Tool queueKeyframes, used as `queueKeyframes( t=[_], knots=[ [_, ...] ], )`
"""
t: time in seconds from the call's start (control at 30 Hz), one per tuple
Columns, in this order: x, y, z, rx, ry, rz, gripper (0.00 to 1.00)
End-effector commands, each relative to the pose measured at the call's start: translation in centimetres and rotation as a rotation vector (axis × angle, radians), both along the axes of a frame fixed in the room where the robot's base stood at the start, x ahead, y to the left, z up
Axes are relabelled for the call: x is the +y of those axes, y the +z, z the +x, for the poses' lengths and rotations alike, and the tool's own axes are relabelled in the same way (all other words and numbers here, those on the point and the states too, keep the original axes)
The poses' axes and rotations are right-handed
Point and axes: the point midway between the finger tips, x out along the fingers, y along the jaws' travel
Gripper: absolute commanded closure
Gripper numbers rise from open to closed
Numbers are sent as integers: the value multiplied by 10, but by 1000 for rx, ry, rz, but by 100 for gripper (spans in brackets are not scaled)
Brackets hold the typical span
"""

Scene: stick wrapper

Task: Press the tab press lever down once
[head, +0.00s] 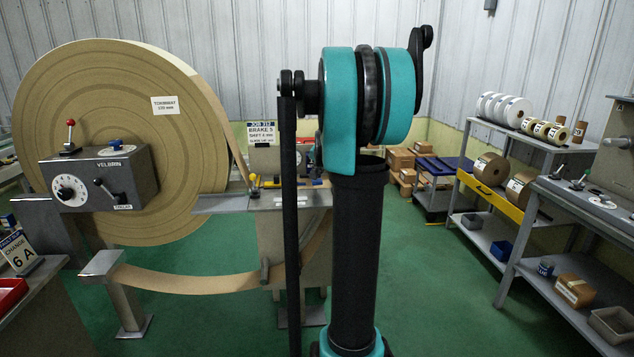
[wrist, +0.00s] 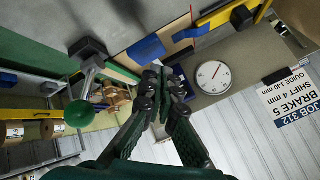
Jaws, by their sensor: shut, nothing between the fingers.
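My gripper (wrist: 158,74) shows in the wrist view with its fingers drawn together and nothing between them. A lever with a green ball knob (wrist: 81,113) and a metal arm (wrist: 90,77) is left of the fingertips, apart from them in the picture. It shows no readable label, so I cannot confirm that it is the tab press lever. A dark block (wrist: 87,47) is at the lever's other end. In the head view my arm fills the middle; the gripper and this lever cannot be made out there.
A large paper roll (head: 110,215) is at left, shelving (head: 478,186) at right. Green floor (head: 425,285) is open right of my arm.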

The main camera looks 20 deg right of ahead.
Motion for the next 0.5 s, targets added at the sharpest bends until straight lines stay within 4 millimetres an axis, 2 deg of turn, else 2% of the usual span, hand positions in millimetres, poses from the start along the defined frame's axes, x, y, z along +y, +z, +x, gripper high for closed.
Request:
queueKeyframes(
  t=[0.27, 0.5],
  knots=[
    [0, 2, 0, 0, 0, 0, 100],
    [0, 22, -1, 0, 0, 0, 100]
  ],
)
